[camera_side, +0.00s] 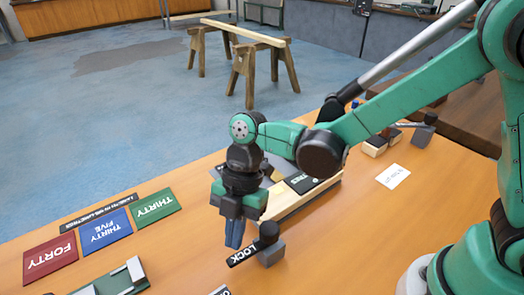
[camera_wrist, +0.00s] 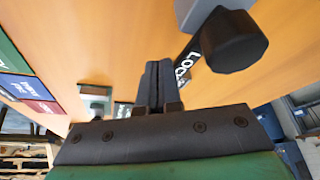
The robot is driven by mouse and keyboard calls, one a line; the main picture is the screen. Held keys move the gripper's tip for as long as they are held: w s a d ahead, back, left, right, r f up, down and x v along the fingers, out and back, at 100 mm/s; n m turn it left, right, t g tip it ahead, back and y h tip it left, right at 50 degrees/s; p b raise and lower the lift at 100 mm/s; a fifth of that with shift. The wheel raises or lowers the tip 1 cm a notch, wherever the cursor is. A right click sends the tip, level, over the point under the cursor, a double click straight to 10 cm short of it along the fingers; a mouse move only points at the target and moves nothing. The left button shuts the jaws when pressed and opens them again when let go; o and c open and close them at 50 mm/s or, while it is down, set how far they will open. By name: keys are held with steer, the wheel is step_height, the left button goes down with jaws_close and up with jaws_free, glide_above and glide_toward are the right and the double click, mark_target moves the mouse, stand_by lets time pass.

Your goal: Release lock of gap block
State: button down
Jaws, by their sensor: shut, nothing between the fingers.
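The black lock lever (camera_side: 245,252), with white LOCK lettering and a round black knob (camera_side: 268,231), sits on a small grey block (camera_side: 272,254) on the table. My gripper (camera_side: 234,246) points down with its blue-grey fingers together, just left of the knob and close to the lever. I cannot tell from the side view whether it touches. In the wrist view the fingers (camera_wrist: 158,66) are together with nothing between them. The knob (camera_wrist: 234,40) is to their upper right and the LOCK label (camera_wrist: 183,66) is close beside them. The gap block itself cannot be clearly identified.
Red FORTY (camera_side: 50,258), blue THIRTY FIVE (camera_side: 105,231) and green THIRTY (camera_side: 156,206) plates lie at left. A metal-and-green fixture (camera_side: 122,281) is at the front. A wooden beam (camera_side: 308,198) lies behind my gripper. A white card (camera_side: 393,176) lies at right, with clear table around it.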

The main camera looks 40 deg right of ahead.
stand_by(0.4)
steer(key=shift+w, duration=0.55)
steer(key=w, duration=0.3)
steer(key=shift+w+d, duration=0.1)
steer(key=w+r, duration=0.3)
steer(key=r, duration=0.6)
steer(key=shift+w+r, duration=0.15)
steer(key=shift+w, duration=0.05)
steer(key=shift+d, duration=0.1)
steer(key=s+d+m+t+h, duration=0.2)
steer(key=s+d+m+t, duration=0.2)
steer(key=d+m, duration=0.5)
steer(key=s+d+m+t+h, duration=0.1)
steer(key=s+d+m+t, duration=0.3)
steer(key=d+m, duration=0.5)
steer(key=m+t, duration=0.1)
steer(key=m, duration=0.5)
steer(key=shift+s+d+h, duration=0.3)
steer(key=shift+s+h, duration=0.1)
